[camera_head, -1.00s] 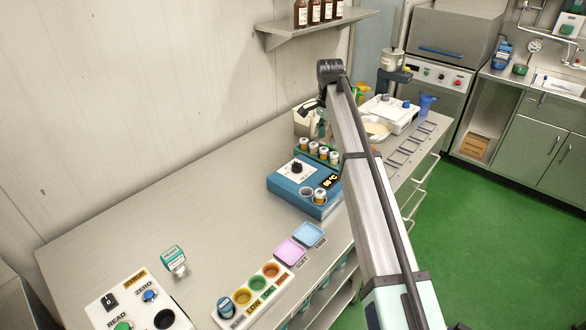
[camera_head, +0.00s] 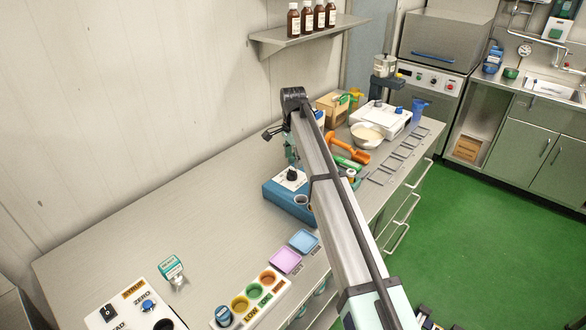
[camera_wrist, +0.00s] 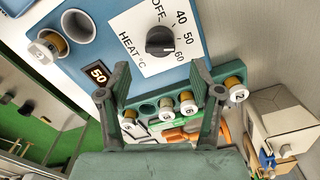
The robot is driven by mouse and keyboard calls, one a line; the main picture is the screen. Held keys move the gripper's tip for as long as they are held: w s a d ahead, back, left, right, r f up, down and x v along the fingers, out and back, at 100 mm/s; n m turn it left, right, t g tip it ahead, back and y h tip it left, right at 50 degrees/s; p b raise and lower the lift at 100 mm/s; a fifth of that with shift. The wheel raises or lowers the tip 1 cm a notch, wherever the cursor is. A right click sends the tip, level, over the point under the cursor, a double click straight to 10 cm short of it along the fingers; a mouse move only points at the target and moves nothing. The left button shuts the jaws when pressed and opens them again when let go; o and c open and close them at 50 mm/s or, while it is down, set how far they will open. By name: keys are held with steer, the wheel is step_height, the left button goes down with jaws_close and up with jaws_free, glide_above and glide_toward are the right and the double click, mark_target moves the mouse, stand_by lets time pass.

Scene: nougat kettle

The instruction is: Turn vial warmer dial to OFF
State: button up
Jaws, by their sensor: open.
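The vial warmer (camera_head: 270,192) is a blue box on the bench, partly hidden by my arm in the head view. Its black dial (camera_head: 291,174) sits on a white plate and shows well in the wrist view (camera_wrist: 160,41). The plate reads OFF, 40, 50, 60 and HEAT °C. The dial's pale mark faces the numbers, around 50 to 60. The display (camera_wrist: 98,74) reads 50. My gripper (camera_wrist: 162,72) is open and empty, its fingers pointing at the warmer, apart from the dial. In the head view my gripper (camera_head: 291,150) is above and behind the dial.
Several capped vials (camera_wrist: 188,105) stand in a green rack beside the warmer. One vial (camera_wrist: 52,42) sits in a warmer well next to an empty well (camera_wrist: 78,25). A cardboard box (camera_head: 333,108) and orange scoop (camera_head: 350,148) lie beyond.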

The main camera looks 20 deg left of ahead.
mark_target(293, 171)
steer(key=shift+f+p, duration=0.75)
steer(key=shift+f, duration=2.35)
steer(key=c, duration=1.1)
